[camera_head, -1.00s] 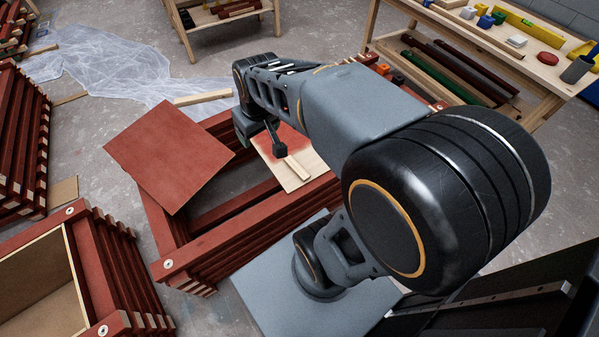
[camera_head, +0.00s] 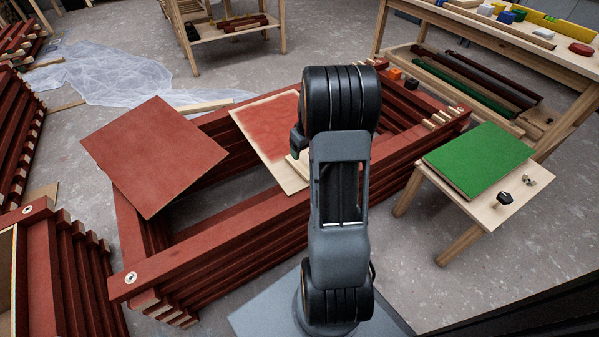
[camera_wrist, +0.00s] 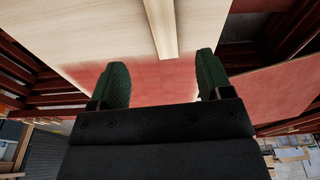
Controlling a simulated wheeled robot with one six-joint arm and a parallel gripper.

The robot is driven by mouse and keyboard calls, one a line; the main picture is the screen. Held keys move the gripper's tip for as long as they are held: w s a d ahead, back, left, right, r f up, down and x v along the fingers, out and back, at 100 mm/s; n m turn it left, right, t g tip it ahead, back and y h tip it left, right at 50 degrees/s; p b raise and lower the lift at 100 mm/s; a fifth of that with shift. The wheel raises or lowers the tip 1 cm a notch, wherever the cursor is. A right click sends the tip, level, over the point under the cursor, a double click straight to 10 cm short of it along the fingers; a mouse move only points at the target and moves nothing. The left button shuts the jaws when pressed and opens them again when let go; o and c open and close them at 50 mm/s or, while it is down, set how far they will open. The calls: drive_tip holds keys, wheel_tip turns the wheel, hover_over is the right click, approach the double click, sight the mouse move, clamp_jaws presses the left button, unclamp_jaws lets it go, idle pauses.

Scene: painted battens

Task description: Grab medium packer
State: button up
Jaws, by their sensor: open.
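My gripper (camera_wrist: 161,62) is open and empty, its two green pads apart. In the wrist view it is over a pale board with a red-painted patch (camera_wrist: 155,82). A pale wooden strip (camera_wrist: 161,25) lies on this board, ahead of the gap between the pads. Several short pale wooden blocks (camera_head: 440,118) sit on the right end of the red batten stack (camera_head: 210,255). I cannot tell which piece is the medium packer.
A red panel (camera_head: 153,155) lies across the stack's left part. A low stool (camera_head: 468,208) holds a green board (camera_head: 480,158) and a black knob (camera_head: 504,198) at right. Orange (camera_head: 396,74) and black (camera_head: 411,84) blocks sit at the stack's back. A workbench (camera_head: 560,62) stands behind.

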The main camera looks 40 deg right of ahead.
sight(300, 166)
drive_tip(key=f+b, duration=0.1)
drive_tip(key=f, duration=0.2)
drive_tip(key=w+f+b, duration=0.1)
drive_tip(key=f, duration=0.2)
drive_tip(key=f+b, duration=0.2)
drive_tip(key=f, duration=0.1)
drive_tip(key=shift+w+a+f, duration=0.2)
drive_tip(key=shift+w+f, duration=0.05)
drive_tip(key=shift+w, duration=0.15)
drive_tip(key=shift+r, duration=0.1)
drive_tip(key=c, duration=1)
drive_tip(key=shift+r, duration=0.1)
